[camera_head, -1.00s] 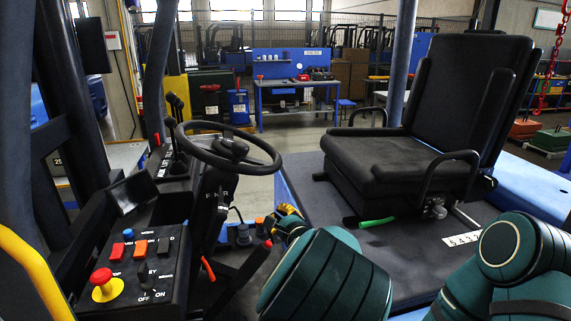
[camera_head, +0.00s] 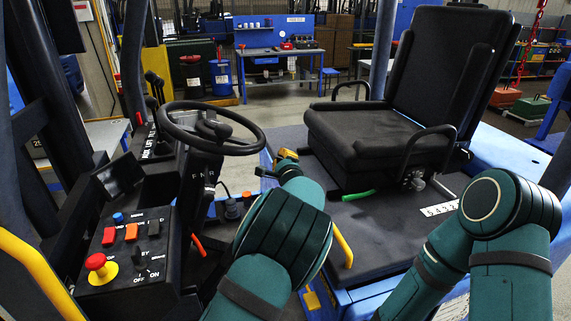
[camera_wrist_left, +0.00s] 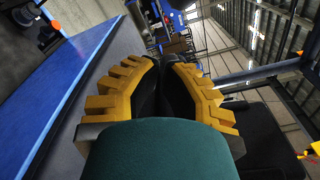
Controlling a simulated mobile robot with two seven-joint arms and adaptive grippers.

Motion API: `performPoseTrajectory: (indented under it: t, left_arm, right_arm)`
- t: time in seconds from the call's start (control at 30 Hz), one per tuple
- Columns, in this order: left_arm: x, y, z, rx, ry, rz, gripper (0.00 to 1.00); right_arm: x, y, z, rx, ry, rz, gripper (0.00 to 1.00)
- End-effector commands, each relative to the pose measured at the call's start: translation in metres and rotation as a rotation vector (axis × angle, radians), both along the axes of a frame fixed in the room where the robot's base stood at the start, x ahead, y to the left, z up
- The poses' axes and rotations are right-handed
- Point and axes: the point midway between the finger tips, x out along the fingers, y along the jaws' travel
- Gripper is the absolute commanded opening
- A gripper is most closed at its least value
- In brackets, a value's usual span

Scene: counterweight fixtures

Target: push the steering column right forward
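The steering column (camera_head: 203,182) is a dark upright post with lettering on its face. It carries a black steering wheel (camera_head: 258,143) at the left of the head view. My left gripper (camera_head: 284,155), with yellow fingers, is to the right of the column and wheel, in front of the seat. It looks apart from both. In the left wrist view its fingertips (camera_wrist_left: 165,60) meet or nearly meet, with nothing seen between them. The lower column is partly hidden by the console. My right gripper is out of view; only teal arm links show at right.
A black seat (camera_head: 375,138) with armrests stands on the platform to the right. A console (camera_head: 130,250) with a red knob and buttons is at front left. A yellow handle (camera_head: 342,245) stands near my left arm. A blue workbench (camera_head: 282,58) is farther back.

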Motion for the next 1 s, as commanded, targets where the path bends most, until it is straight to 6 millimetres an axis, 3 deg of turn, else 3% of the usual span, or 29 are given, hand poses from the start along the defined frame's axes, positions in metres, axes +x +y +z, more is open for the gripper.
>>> performPoseTrajectory:
  t: [0.03, 0.2, 0.4, 1.0]
  left_arm:
    - [0.008, 0.002, 0.000, 0.002, 0.000, -0.001, 0.00]
    - [0.007, 0.025, 0.013, 0.002, 0.001, 0.001, 0.00]
    - [0.007, 0.036, 0.018, 0.002, 0.001, 0.000, 0.00]
    - [0.008, 0.037, 0.026, -0.020, -0.006, 0.001, 0.00]
  right_arm:
    - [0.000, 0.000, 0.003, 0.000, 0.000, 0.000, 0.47]
    - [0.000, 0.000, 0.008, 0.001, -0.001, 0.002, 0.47]
    - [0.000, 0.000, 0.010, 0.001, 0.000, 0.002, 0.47]
    - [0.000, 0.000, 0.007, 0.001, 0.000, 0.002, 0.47]
